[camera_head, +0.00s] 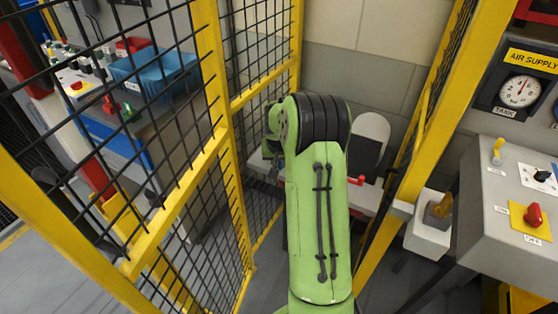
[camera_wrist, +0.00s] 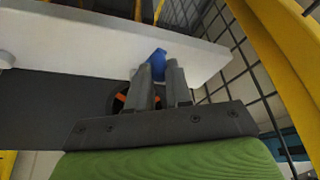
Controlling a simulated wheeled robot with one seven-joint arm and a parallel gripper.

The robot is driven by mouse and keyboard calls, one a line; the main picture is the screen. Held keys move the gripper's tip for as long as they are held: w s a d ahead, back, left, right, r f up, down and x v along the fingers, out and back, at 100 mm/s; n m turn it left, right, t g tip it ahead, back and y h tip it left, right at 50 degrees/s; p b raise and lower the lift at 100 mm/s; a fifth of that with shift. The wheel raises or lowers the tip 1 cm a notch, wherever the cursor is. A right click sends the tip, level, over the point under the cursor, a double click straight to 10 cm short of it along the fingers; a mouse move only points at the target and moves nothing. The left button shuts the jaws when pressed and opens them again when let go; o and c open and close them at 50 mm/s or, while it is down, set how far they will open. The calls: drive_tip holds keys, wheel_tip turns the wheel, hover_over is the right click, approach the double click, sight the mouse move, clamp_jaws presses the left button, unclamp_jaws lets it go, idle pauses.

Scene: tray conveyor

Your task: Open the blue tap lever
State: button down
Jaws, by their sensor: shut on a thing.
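The blue tap lever (camera_wrist: 157,57) shows in the wrist view, at the front face of a pale panel or bench edge. My gripper (camera_wrist: 160,72) is at the lever, its two grey fingers shut on it; only the lever's top part shows above and between the fingertips. The rest of the lever and the tap's body are hidden behind the fingers. In the head view my green arm hides the gripper, and I cannot see the blue lever there.
Yellow-framed mesh fencing (camera_head: 215,90) stands left of my arm, and a yellow post (camera_head: 430,130) stands right. A grey control box (camera_head: 500,205) with a red knob is at the right. A dark round part with orange (camera_wrist: 120,100) sits behind my fingers.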

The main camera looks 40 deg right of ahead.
drive_tip(key=n, duration=0.1)
drive_tip(key=s+n, duration=0.1)
drive_tip(key=n+y, duration=0.1)
drive_tip(key=shift+s+d+t, duration=0.25)
drive_tip(key=shift+s+t, duration=0.15)
drive_tip(key=c, duration=1)
unclamp_jaws()
drive_tip(key=shift+c, duration=0.2)
drive_tip(key=shift+r, duration=0.1)
drive_tip(key=p+v, duration=0.3)
drive_tip(key=v, duration=1.2)
drive_tip(key=shift+r, duration=0.3)
drive_tip(key=shift+s, duration=0.1)
